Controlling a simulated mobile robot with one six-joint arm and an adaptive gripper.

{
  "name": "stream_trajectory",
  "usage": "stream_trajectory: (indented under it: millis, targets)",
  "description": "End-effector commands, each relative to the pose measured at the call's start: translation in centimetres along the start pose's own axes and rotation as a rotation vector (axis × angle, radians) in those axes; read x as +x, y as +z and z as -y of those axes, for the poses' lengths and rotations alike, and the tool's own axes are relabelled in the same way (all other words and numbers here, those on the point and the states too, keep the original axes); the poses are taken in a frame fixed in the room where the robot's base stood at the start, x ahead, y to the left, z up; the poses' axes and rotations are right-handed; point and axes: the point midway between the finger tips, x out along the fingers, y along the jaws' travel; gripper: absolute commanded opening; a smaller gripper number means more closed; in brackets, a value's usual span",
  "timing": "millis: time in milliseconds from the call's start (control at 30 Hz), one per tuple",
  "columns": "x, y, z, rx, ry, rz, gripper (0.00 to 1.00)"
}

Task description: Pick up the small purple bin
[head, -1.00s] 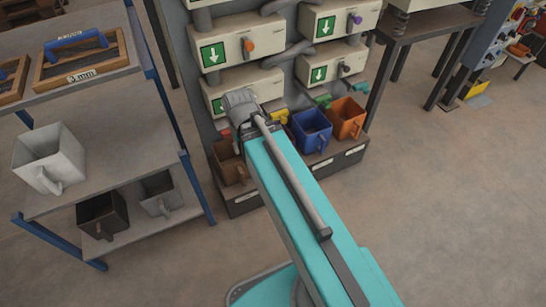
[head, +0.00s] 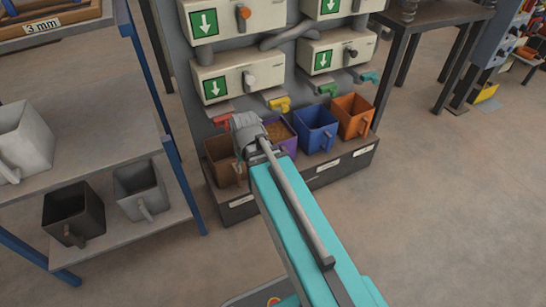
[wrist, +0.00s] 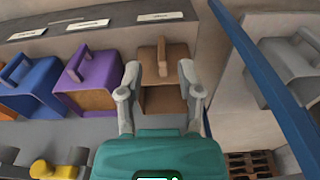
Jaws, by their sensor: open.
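The small purple bin (head: 290,145) stands in the row of bins at the foot of the dispensers, between a brown bin (head: 222,165) and a blue bin (head: 315,133). It holds brownish grainy material, and my arm hides part of it in the head view. In the wrist view the purple bin (wrist: 98,72) with its purple handle is just left of my gripper (wrist: 160,85). My gripper is open and empty, with the brown bin (wrist: 163,60) showing between and beyond its fingers. My fingertips are hidden in the head view.
An orange bin (head: 353,116) ends the row on the right. Coloured outlet levers, such as a yellow one (head: 280,104), hang just above the bins. A shelf (head: 105,165) with white, dark and grey bins stands close on the left. The floor (head: 420,200) at right is clear.

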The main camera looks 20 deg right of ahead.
Motion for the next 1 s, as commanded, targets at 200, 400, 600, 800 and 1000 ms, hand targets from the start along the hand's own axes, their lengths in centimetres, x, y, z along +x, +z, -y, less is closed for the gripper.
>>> stream_trajectory:
  millis: [200,400,600,800,1000]
  targets:
    - [5.2,-1.2,-1.4,-0.007,-0.024,-0.043,0.47]
    - [8.3,-3.8,-4.3,-0.021,-0.063,-0.130,0.47]
    - [8.7,-7.2,-9.1,-0.037,-0.096,-0.264,0.47]
    - [7.7,-10.4,-15.4,-0.046,-0.098,-0.418,0.47]
    - [6.3,-12.6,-22.2,-0.044,-0.062,-0.569,0.47]
